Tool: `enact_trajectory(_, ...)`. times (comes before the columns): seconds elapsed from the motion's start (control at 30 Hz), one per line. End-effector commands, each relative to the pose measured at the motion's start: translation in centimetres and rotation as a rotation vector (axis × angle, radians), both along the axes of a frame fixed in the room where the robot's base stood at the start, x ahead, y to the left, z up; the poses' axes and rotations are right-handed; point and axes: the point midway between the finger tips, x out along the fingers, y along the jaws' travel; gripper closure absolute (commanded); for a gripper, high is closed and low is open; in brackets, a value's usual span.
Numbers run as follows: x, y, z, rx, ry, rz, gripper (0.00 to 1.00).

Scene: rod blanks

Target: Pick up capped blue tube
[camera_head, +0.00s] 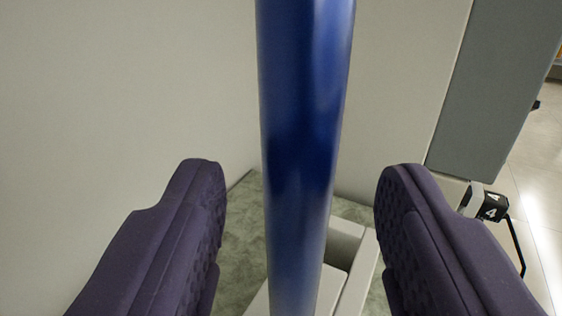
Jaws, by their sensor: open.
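A glossy blue tube (300,140) stands nearly upright in the middle of the view and runs out of the top edge, so its upper end and any cap are out of sight. My gripper (295,180) is open, with one dark purple padded finger on each side of the tube. Gaps show between the tube and both fingers. The tube's lower end goes out of the bottom edge.
A light grey slotted holder (352,265) is low behind the tube on a mottled green surface (242,225). Pale walls (130,90) stand behind and to the left.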

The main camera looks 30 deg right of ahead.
Motion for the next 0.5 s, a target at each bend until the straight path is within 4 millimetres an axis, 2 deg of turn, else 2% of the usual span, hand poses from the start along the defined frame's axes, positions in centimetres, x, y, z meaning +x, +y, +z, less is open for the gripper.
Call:
enact_trajectory(0.1,1.8,-1.0,-0.1,-0.001,-0.001,-0.002,0.47)
enact_trajectory(0.2,2.6,-1.5,-0.1,0.0,0.0,-0.001,0.47)
enact_trajectory(0.43,2.9,-1.6,0.0,0.0,0.0,-0.001,0.47)
enact_trajectory(0.47,2.9,-1.6,0.0,0.0,0.0,-0.001,0.49)
enact_trajectory(0.5,2.9,-1.6,0.0,0.0,0.0,-0.001,0.58)
